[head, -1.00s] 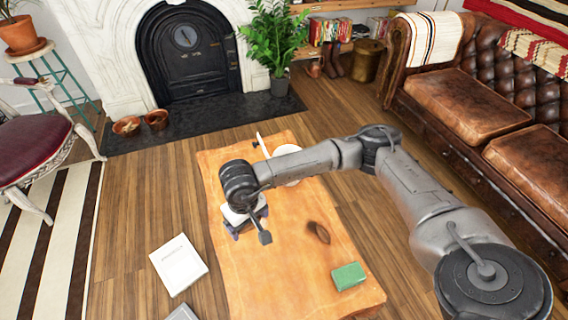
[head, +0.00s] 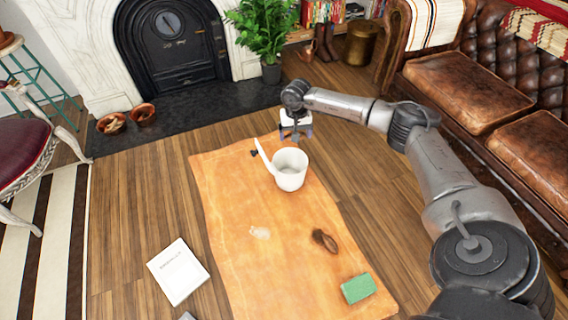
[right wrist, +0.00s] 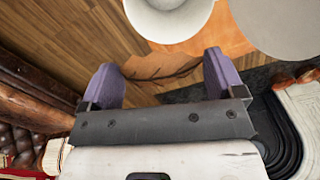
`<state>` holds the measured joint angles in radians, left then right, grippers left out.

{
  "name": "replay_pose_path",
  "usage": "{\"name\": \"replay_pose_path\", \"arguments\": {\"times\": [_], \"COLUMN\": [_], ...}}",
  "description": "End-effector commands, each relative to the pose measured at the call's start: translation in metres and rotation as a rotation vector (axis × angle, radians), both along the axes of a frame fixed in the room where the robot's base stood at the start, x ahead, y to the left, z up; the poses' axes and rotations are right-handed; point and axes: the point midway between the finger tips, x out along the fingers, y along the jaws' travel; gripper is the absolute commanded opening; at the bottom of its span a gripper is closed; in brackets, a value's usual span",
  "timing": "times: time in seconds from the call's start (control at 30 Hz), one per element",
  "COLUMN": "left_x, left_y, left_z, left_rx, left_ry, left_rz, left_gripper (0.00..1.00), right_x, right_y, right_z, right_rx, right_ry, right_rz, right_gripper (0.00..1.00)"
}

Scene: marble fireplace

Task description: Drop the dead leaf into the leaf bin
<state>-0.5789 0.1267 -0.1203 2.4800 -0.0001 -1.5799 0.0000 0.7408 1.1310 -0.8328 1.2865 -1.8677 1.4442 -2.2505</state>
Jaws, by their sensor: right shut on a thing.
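My right gripper (head: 296,134) is above the far right edge of the tan table, behind the white can. In the right wrist view its two purple fingers (right wrist: 163,82) are shut on a thin brown dead leaf (right wrist: 162,74), which lies across the gap between them. In the head view the leaf is too small to make out. No container is clearly marked as the leaf bin; a brass-coloured bin (head: 363,43) stands on the floor by the sofa. My left gripper is not in view.
A white can (head: 291,172) with a long spout stands on the table (head: 225,200). A pale scrap (head: 260,232), brown object (head: 325,240) and green block (head: 358,288) lie nearer. A potted plant (head: 262,35) and two brown bowls (head: 142,114) are by the fireplace.

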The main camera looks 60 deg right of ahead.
Motion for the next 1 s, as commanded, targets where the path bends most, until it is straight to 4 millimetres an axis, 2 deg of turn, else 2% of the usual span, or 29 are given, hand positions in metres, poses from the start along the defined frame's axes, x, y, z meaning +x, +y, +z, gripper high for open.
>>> {"name": "replay_pose_path", "arguments": {"times": [0.13,0.47,1.0], "left_x": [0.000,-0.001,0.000], "left_y": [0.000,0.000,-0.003], "left_z": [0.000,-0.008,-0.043], "left_rx": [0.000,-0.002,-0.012], "left_ry": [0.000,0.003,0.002], "left_rz": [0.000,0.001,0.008], "left_gripper": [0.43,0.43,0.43], "right_x": [0.008,0.010,0.010], "right_y": [-0.003,-0.003,-0.002], "right_z": [0.000,-0.010,-0.059], "right_rx": [0.001,0.000,0.001], "right_ry": [-0.001,0.000,0.000], "right_rz": [0.079,0.144,0.143], "right_gripper": [0.66,0.66,0.66]}}
